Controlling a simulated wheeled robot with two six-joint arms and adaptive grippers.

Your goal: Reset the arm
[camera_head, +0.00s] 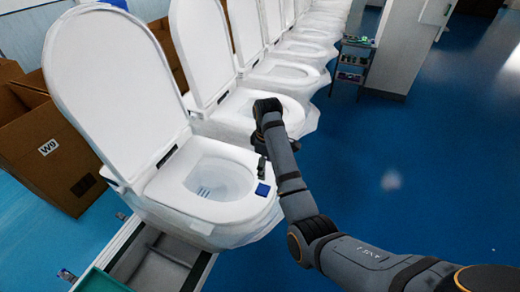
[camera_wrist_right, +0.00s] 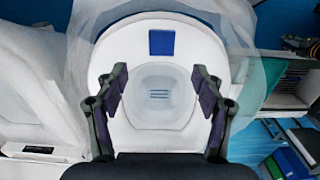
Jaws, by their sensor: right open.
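My right arm reaches in from the lower right of the head view. Its gripper (camera_head: 262,162) is above the front right rim of the nearest toilet (camera_head: 217,210), whose lid (camera_head: 115,85) stands upright. In the right wrist view my gripper (camera_wrist_right: 159,72) has its two fingers spread wide, with nothing between them. The bowl and white seat show beyond the fingers. A small blue square (camera_head: 262,189) lies on the front of the seat; it also shows in the right wrist view (camera_wrist_right: 161,42). My left gripper is not in view.
More white toilets (camera_head: 255,105) with raised lids stand in a row behind. A cardboard box (camera_head: 48,150) is at the left. A small shelf cart (camera_head: 353,68) stands at the back beside a pale cabinet (camera_head: 405,45). Blue floor (camera_head: 430,150) at the right is largely clear.

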